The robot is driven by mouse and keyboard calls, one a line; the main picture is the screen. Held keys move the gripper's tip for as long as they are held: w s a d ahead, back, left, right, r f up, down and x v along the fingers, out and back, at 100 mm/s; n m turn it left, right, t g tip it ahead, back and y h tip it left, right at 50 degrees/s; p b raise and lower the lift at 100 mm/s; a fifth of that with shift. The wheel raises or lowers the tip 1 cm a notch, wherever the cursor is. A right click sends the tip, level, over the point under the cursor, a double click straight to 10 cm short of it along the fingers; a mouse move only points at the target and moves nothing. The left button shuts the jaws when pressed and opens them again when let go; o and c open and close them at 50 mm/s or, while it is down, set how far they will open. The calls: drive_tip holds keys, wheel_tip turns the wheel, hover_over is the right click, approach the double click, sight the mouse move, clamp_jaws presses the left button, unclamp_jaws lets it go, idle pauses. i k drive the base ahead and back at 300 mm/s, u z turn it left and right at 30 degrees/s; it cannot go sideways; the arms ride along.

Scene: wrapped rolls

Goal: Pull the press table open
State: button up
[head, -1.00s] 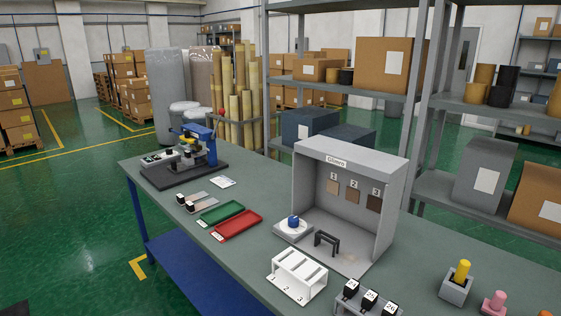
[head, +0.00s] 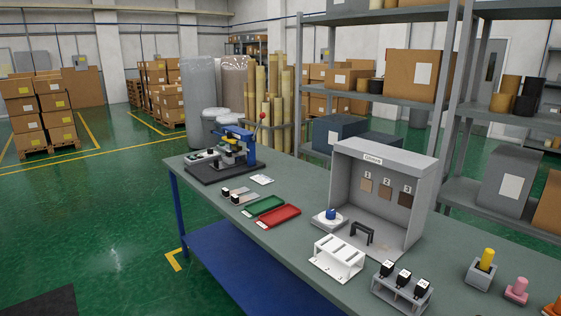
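The press (head: 234,145) stands at the far left end of the green-topped workbench (head: 300,187). It has a blue frame, a dark base and a lever with a red ball at its upper right. Its table (head: 202,155) seems to be the light plate with dark pieces at the left of the base. At this size I cannot tell how far the table is pulled out. My gripper is not in view.
A green tray (head: 264,206) and a red tray (head: 279,217) lie on the bench. A grey booth (head: 420,165), a white slotted rack (head: 337,258) and a holder with black blocks (head: 402,290) stand nearer.

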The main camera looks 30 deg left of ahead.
sight(227, 163)
drive_tip(key=u, duration=2.65)
drive_tip(key=k, duration=0.85)
drive_tip(key=z, duration=1)
drive_tip(key=i, duration=1)
drive_tip(key=u, duration=0.05)
drive_tip(key=k, duration=0.6)
drive_tip(key=u, duration=0.05)
